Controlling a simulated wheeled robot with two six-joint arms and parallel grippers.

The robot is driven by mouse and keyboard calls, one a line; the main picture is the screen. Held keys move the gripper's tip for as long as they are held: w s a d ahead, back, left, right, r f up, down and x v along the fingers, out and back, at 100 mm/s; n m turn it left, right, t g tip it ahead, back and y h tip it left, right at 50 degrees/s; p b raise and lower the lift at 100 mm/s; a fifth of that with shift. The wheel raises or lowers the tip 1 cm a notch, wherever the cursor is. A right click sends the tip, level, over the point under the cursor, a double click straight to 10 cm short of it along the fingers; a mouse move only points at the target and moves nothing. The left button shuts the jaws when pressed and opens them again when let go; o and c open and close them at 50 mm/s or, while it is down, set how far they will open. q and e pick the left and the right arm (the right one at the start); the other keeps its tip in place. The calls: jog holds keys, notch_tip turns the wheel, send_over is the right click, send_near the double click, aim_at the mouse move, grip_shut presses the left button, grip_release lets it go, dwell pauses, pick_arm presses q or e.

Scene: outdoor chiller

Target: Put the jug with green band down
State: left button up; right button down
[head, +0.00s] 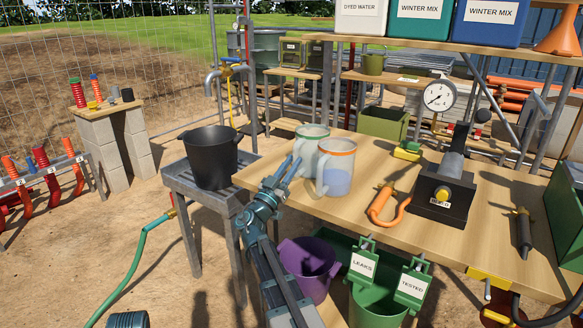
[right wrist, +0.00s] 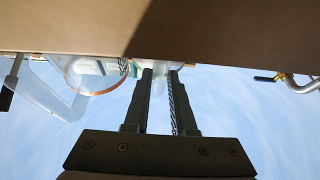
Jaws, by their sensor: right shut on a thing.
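The jug with green band (head: 308,147) is a clear jug at the left end of the wooden table (head: 400,235), behind the orange-banded jug (head: 338,172). It looks upright; its base is partly hidden, so I cannot tell whether it touches the table. My right gripper (head: 291,167) reaches up from below to its handle side and is shut on it. In the right wrist view a pale, see-through piece lies between the two fingers (right wrist: 161,98). The orange-banded jug holds some bluish liquid and shows there too (right wrist: 90,82). My left gripper is not in view.
A black bucket (head: 210,160) stands on a grey stand left of the table. Purple and green buckets (head: 307,268) are below the table's front edge.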

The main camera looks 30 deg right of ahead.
jog(key=shift+f, duration=0.15)
jog(key=c, duration=0.7)
grip_release()
jog(key=shift+c, duration=0.2)
jog(key=shift+r, duration=0.25)
jog(key=b+v, duration=0.5)
jog(key=v, duration=0.7)
jog(key=shift+f, duration=0.15)
